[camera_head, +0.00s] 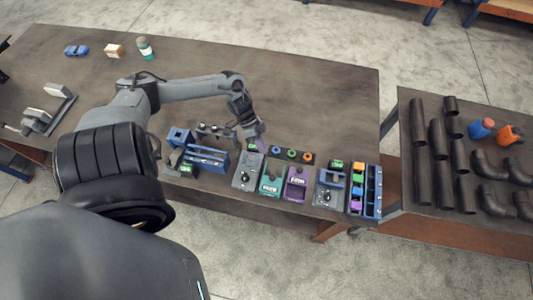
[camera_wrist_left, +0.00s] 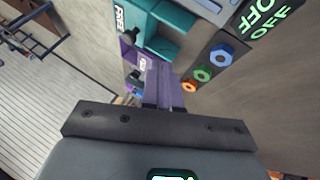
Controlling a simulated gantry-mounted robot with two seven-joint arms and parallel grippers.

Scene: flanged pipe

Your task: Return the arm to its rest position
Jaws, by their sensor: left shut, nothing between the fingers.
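My left arm (camera_head: 195,88) comes in from the left and reaches out over the brown table (camera_head: 310,90), bent down at the wrist. My left gripper (camera_head: 261,146) points down near the row of fixtures at the table's front edge. In the left wrist view its two fingers (camera_wrist_left: 161,72) lie together, shut, with nothing between them. Whether the fingertips touch anything below cannot be told. My right gripper is in neither view.
Near the gripper stand a strip of coloured rings (camera_head: 291,154), a grey knob box (camera_head: 246,171), a teal holder (camera_head: 271,183), a purple holder (camera_head: 296,184) and a blue rack (camera_head: 373,190). Pipes (camera_head: 437,139) lie on the right table. The table's back middle is clear.

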